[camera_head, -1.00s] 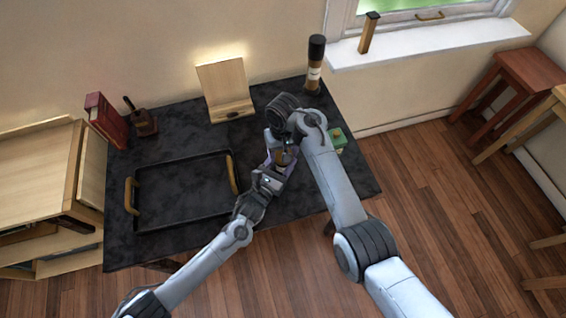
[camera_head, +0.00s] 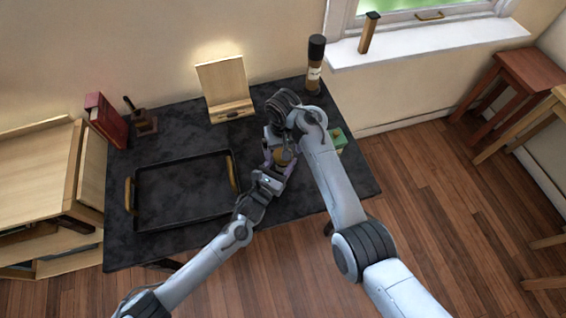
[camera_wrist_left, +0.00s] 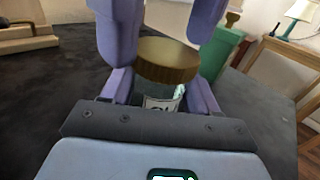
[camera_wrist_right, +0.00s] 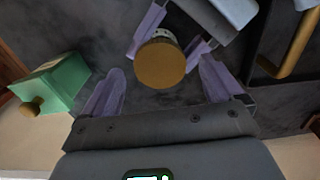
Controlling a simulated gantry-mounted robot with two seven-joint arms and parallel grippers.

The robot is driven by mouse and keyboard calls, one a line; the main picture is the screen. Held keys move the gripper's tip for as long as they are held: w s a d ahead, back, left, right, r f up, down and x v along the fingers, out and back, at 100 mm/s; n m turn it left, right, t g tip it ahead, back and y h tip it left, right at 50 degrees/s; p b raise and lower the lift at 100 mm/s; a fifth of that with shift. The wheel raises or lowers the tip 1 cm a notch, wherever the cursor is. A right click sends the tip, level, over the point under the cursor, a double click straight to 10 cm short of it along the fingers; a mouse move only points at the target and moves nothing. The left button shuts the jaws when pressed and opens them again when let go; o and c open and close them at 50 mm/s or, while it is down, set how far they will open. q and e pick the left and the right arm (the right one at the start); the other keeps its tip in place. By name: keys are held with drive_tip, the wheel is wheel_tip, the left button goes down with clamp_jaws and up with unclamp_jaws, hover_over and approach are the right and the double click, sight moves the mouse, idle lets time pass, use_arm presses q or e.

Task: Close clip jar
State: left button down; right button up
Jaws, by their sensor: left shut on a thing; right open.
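The jar is a small glass jar with a label and a wide golden-brown round lid; in the left wrist view the lid (camera_wrist_left: 168,60) sits on top of the jar body (camera_wrist_left: 163,97). My left gripper (camera_wrist_left: 160,85) is shut around the jar body, low down, and the jar stands upright. In the right wrist view the lid (camera_wrist_right: 160,64) shows from above, between the purple fingers of my left gripper. My right gripper (camera_wrist_right: 165,85) is open, above the jar, its fingers apart on either side of the lid. In the head view the jar is mostly hidden by both grippers.
A green box with a knob (camera_wrist_right: 55,82) stands close beside the jar. A black tray with wooden handles (camera_head: 185,190) lies to the left. A wooden stand (camera_head: 226,90) and a dark-capped bottle (camera_head: 315,65) are at the back of the dark table (camera_head: 290,225).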

wheel_tip(320, 180, up, 11)
drive_tip(key=shift+f, duration=0.15)
idle(0.4)
use_arm(q)
drive_tip(key=shift+c, duration=1)
unclamp_jaws()
drive_tip(key=p+v, duration=0.2)
drive_tip(key=v, duration=0.8)
drive_tip(key=shift+s+a+p, duration=0.2)
drive_tip(key=shift+s+p, duration=0.1)
drive_tip(key=shift+s, duration=0.05)
use_arm(e)
wheel_tip(320, 180, up, 3)
drive_tip(key=shift+f, duration=0.2)
